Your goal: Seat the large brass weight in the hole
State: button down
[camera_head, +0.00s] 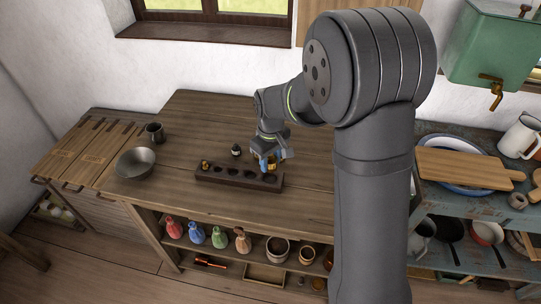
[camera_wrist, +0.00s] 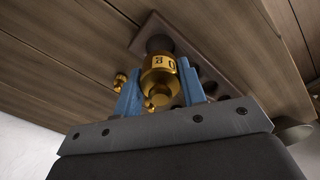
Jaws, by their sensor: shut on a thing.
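The large brass weight (camera_wrist: 160,74), with dark markings on its side and a knob, is between the blue fingers of my gripper (camera_wrist: 160,84), which is shut on it. In the head view my gripper (camera_head: 271,160) is over the right part of a long dark wooden block (camera_head: 226,181) with a row of holes. The block (camera_wrist: 186,52) also shows in the wrist view, with a dark hole (camera_wrist: 160,43) just beyond the weight. Whether the weight's base touches the block or enters a hole I cannot tell. A small brass weight (camera_head: 205,165) is at the block's left end.
A grey bowl (camera_head: 135,163) and a dark mug (camera_head: 155,132) stand at the left of the wooden bench (camera_head: 210,118). The bench's back area is clear. Coloured bottles stand on the shelf below.

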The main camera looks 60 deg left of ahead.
aim_at(271, 168)
jog(key=shift+f, duration=1.8)
jog(key=shift+f, duration=0.9)
jog(key=c, duration=0.8)
grip_release()
notch_tip(271, 168, up, 17)
jog(key=shift+r, duration=0.2)
notch_tip(271, 168, down, 18)
jog(key=shift+r, duration=0.45)
